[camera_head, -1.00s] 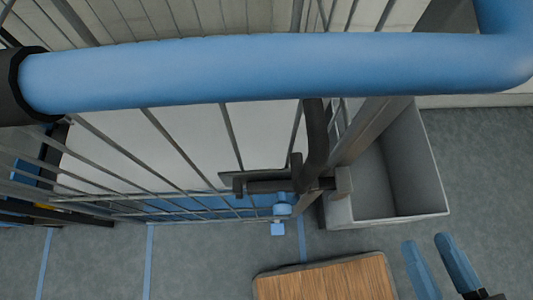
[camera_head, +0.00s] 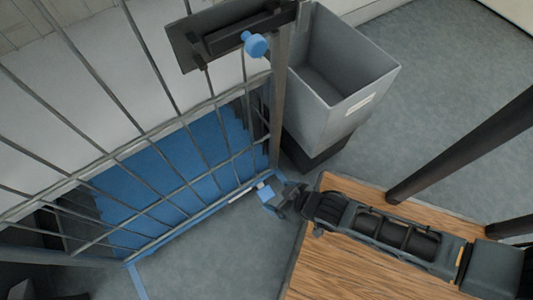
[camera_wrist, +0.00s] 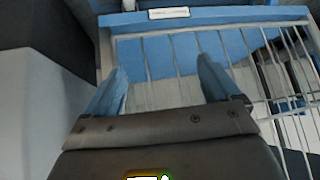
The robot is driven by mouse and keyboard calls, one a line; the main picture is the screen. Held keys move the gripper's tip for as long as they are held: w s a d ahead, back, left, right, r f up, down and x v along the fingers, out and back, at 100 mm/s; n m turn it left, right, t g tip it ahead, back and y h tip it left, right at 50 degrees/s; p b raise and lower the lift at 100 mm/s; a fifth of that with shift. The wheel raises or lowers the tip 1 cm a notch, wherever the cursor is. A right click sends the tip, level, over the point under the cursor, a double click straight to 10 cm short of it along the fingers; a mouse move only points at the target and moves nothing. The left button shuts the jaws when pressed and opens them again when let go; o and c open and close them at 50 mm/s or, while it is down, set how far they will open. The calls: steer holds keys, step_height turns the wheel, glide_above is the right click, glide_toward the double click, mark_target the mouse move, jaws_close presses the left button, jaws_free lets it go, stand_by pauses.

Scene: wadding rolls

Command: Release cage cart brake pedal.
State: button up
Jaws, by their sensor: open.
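The cage cart has grey wire bars and a blue base (camera_head: 175,180) in the head view. Its blue lower edge also shows in the wrist view (camera_wrist: 215,15), with a white label (camera_wrist: 168,13) on it. My gripper (camera_head: 268,187) is low beside the cart's lower right corner, close to the blue edge. In the wrist view its two blue fingers (camera_wrist: 160,82) stand apart with nothing between them. I cannot make out the brake pedal clearly; my gripper may cover it. I cannot tell whether the fingers touch the cart.
A grey open-topped bin (camera_head: 335,95) stands just right of the cart's corner post. A latch with a blue knob (camera_head: 255,45) is higher on the cart. A wood-topped surface (camera_head: 350,270) lies under my arm.

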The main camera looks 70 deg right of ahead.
mark_target(267, 194)
steer(key=w+d+f+g+b, duration=0.1)
steer(key=w+d+f+b, duration=0.1)
steer(key=f, duration=0.7)
steer(key=w+d+f+m+g+b, duration=0.1)
steer(key=w+d+f+b, duration=0.1)
steer(key=f+b, duration=0.3)
steer(key=w+d+f+m+g+b, duration=0.1)
steer(key=w+d+f+b, duration=0.1)
steer(key=f, duration=1.1)
steer(key=shift+w+d+g+b, duration=0.3)
steer(key=shift+d+g+b, duration=0.15)
steer(key=shift+b, duration=0.45)
